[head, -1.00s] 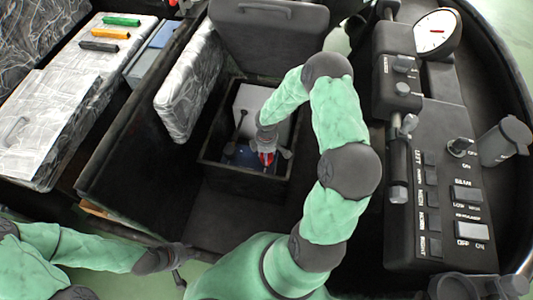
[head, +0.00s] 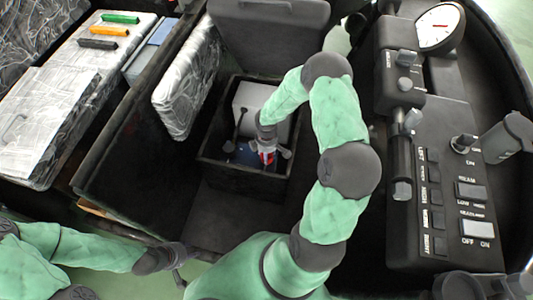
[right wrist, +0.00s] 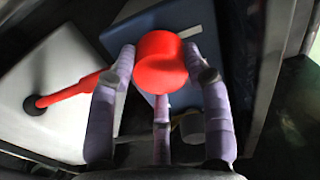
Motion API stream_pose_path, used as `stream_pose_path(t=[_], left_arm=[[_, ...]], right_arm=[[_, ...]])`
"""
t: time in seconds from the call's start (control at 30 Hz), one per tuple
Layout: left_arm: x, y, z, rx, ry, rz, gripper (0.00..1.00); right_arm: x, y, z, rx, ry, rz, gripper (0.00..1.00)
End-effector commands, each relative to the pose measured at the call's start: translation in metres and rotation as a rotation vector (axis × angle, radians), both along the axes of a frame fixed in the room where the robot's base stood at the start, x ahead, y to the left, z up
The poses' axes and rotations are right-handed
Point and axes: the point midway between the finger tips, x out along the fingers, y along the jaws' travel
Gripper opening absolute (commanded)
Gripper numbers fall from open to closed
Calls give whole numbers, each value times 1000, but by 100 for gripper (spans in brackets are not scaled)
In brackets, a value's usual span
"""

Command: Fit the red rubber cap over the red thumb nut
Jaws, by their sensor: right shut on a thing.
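A round red piece, which looks like the rubber cap (right wrist: 160,62), sits between the fingertips of my right gripper (right wrist: 165,68) in the right wrist view. My right gripper (head: 267,154) is shut on it, low inside the open dark box. A red rod-like piece (right wrist: 70,92) with a dark round end lies over the pale block to its left. I cannot make out the red thumb nut for certain; the cap and fingers may hide it. My left gripper (head: 180,260) is at lower left, outside the compartment and away from the box; its jaw opening is unclear.
The dark box (head: 210,170) has close walls around my right gripper and holds a pale block (head: 252,98). A dark seat-like panel (head: 270,35) stands behind it. A silvery padded panel (head: 187,85) stands to the left. A switch console (head: 440,180) lies to the right.

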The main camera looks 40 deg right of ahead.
Motion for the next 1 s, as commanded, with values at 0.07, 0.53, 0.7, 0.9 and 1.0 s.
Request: stream_pose_path(t=[0.07, 0.53, 0.7, 0.9, 1.0], left_arm=[[0, 0, -2, 0, 0, 0, 40], [0, 0, -2, 0, 0, 0, 40], [0, 0, -2, 0, 0, 0, 40], [0, 0, -1, 0, 0, 0, 40], [0, 0, -1, 0, 0, 0, 40]], right_arm=[[0, 0, -2, 0, 0, 0, 27], [0, 0, -2, 0, 0, 0, 76], [1, -1, 10, -2, -2, 0, 76], [2, -1, 45, -3, -4, -2, 76], [1, 0, 66, -3, -4, 0, 76]])
